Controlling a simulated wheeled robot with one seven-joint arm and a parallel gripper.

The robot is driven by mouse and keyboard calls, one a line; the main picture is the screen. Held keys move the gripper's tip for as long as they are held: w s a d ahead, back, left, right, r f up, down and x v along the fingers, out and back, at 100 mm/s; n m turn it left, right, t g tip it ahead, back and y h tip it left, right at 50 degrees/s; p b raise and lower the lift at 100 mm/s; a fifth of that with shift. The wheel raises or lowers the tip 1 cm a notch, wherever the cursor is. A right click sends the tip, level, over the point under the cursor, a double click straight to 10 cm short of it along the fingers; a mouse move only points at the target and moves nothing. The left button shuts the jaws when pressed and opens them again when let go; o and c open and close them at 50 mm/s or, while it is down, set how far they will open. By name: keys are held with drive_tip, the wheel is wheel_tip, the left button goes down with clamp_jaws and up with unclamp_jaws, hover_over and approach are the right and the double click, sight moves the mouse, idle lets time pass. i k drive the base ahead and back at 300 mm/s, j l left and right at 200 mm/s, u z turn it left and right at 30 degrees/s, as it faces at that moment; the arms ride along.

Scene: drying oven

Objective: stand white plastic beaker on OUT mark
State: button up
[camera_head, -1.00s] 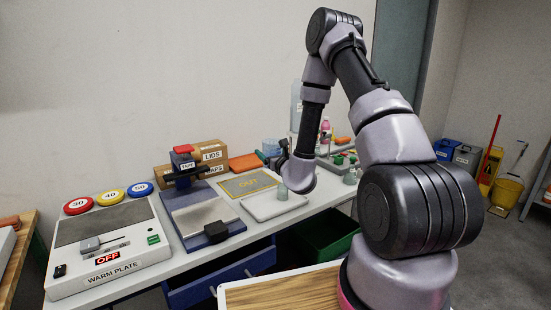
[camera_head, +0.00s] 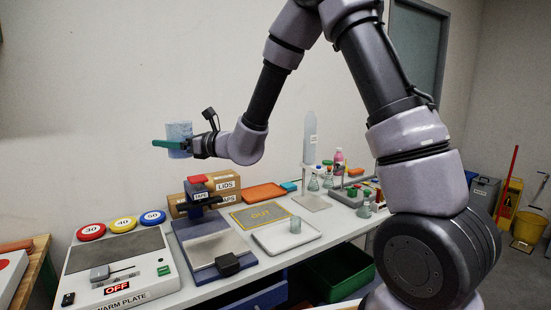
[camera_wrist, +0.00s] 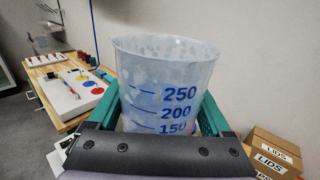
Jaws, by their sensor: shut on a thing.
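The white plastic beaker (camera_head: 180,131) is translucent with bluish speckles. It is held upright in the air, high above the bench at the left. In the wrist view the beaker (camera_wrist: 165,75) shows its open rim and blue 250, 200 and 150 marks; its base is hidden. My gripper (camera_head: 174,146) has green fingers, shut on the beaker with one finger on each side; they also show in the wrist view. The OUT mark (camera_head: 262,214), a grey mat with yellow border and lettering, lies on the bench, right of and well below the gripper. Nothing stands on it.
A white tray (camera_head: 272,240) with a small glass beaker (camera_head: 295,225) lies before the mat. A taping device (camera_head: 198,190) and cartons (camera_head: 228,186) stand left and behind. An orange tray (camera_head: 264,193) lies behind. The warm plate (camera_head: 125,262) reads OFF.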

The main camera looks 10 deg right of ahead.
sight(266, 212)
drive_tip(key=z, duration=2.65)
drive_tip(key=i+z, duration=0.1)
drive_tip(key=z, duration=0.3)
drive_tip(key=j+z, duration=0.15)
drive_tip(key=z, duration=0.2)
drive_tip(key=i+j+z, duration=0.1)
drive_tip(key=z, duration=0.3)
drive_tip(key=j+z, duration=0.1)
drive_tip(key=z, duration=0.3)
drive_tip(key=j+z, duration=0.2)
drive_tip(key=z, duration=0.2)
drive_tip(key=j+z, duration=0.45)
drive_tip(key=z, duration=0.3)
drive_tip(key=k+j+z, duration=0.1)
drive_tip(key=j+z, duration=0.35)
drive_tip(key=k+j, duration=0.15)
drive_tip(key=j, duration=0.2)
drive_tip(key=k+j, duration=0.15)
drive_tip(key=j, duration=0.25)
drive_tip(key=k+j, duration=0.1)
drive_tip(key=j, duration=0.25)
drive_tip(key=z, duration=0.05)
